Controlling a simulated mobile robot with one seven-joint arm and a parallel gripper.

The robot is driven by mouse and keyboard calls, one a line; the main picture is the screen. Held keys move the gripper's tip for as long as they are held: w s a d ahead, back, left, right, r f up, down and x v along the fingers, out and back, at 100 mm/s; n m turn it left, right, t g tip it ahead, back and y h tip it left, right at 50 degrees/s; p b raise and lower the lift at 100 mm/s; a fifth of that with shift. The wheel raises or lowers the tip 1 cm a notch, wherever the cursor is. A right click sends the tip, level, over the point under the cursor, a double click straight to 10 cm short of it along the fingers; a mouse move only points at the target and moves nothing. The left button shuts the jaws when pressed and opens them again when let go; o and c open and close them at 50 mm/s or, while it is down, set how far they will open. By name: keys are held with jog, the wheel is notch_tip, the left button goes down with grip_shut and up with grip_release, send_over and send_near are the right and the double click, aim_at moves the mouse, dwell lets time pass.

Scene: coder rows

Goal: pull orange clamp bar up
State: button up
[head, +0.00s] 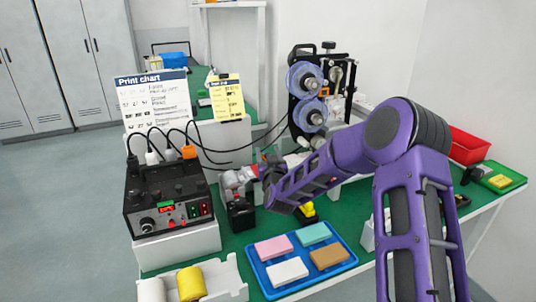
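The coder machine (312,120) stands at the back of the green bench, with two bluish reels (304,75) on its dark upright plate. A small orange part (324,91) sits beside the reels; it may be the clamp bar, but it is too small to tell its position. My purple arm reaches across from the right, in front of the machine's lower part.
A black control box (168,195) with cables stands at left. A blue tray (262,279) with several coloured blocks lies in front; a white holder (226,279) with rolls is beside it. A red bin (467,146) and green tray (504,178) are at right. Chart boards (153,98) stand behind.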

jog(key=shift+s, duration=0.15)
jog(key=s+d, duration=0.2)
jog(key=s, duration=1.5)
jog(key=shift+d, duration=0.2)
jog(key=shift+w, duration=0.1)
